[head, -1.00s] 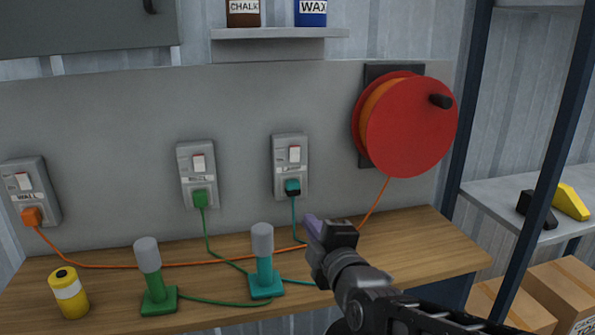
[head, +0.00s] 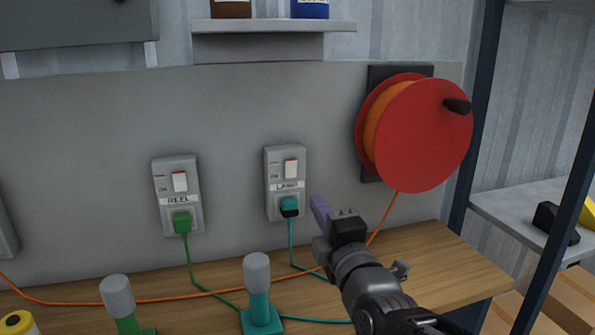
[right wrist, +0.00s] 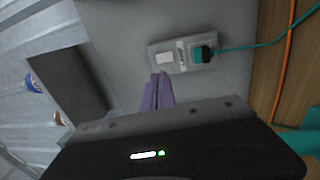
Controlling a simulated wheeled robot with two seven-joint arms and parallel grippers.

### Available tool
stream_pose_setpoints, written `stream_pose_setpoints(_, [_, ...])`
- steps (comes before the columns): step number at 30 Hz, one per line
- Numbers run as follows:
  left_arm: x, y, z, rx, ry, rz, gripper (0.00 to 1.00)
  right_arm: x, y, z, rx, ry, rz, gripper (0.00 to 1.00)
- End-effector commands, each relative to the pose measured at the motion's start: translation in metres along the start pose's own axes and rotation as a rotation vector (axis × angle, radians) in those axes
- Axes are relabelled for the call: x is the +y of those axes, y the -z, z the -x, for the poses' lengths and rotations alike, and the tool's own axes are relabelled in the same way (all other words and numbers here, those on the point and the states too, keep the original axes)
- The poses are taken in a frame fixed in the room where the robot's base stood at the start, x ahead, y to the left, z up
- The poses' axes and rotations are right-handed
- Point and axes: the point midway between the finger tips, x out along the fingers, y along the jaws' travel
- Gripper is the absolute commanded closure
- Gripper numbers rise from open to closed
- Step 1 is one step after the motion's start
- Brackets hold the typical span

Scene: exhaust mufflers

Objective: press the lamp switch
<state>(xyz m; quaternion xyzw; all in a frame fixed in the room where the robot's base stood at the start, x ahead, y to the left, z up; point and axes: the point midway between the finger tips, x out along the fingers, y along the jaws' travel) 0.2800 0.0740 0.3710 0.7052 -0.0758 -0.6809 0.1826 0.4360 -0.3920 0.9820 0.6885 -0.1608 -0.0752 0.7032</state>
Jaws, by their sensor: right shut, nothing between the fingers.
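The lamp switch (head: 291,168) is a white rocker with a red edge, on a grey wall socket (head: 273,206) whose small label looks like LAMP. A teal plug (head: 289,204) sits below the switch; in the right wrist view the switch (right wrist: 165,57) and plug (right wrist: 203,54) also show. My right gripper (head: 319,207) has purple fingers, shut and empty, to the right of and slightly below the socket, apparently apart from it. In the right wrist view its fingers (right wrist: 158,92) point towards the socket. My left gripper is not in view.
A second socket (head: 162,215) labelled REEL, with a green plug (head: 182,222), is to the left. A red cable reel (head: 425,135) hangs at right. Teal (head: 257,275) and green (head: 117,295) stands with grey tops are on the wooden bench (head: 440,260). A shelf (head: 260,27) is above.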

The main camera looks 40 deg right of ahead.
Motion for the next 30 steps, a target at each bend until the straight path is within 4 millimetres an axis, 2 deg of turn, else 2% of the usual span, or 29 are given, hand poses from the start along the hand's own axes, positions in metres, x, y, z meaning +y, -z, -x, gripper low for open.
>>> stream_pose_setpoints(8, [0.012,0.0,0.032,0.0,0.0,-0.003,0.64,0.005,0.001,-0.024,0.002,0.007,-0.001,1.0])
stream_pose_setpoints(15, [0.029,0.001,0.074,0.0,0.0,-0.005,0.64,0.008,0.001,-0.05,0.002,0.008,-0.001,1.0])
stream_pose_setpoints(17, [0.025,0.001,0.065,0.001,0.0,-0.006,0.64,-0.001,0.001,-0.062,0.002,0.004,0.0,1.0])
stream_pose_setpoints(24, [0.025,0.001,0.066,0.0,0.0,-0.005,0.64,0.0,0.001,-0.11,0.001,0.001,0.001,1.0])
stream_pose_setpoints(30, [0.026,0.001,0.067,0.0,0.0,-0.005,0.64,-0.001,0.0,-0.132,0.001,0.002,0.0,1.0])
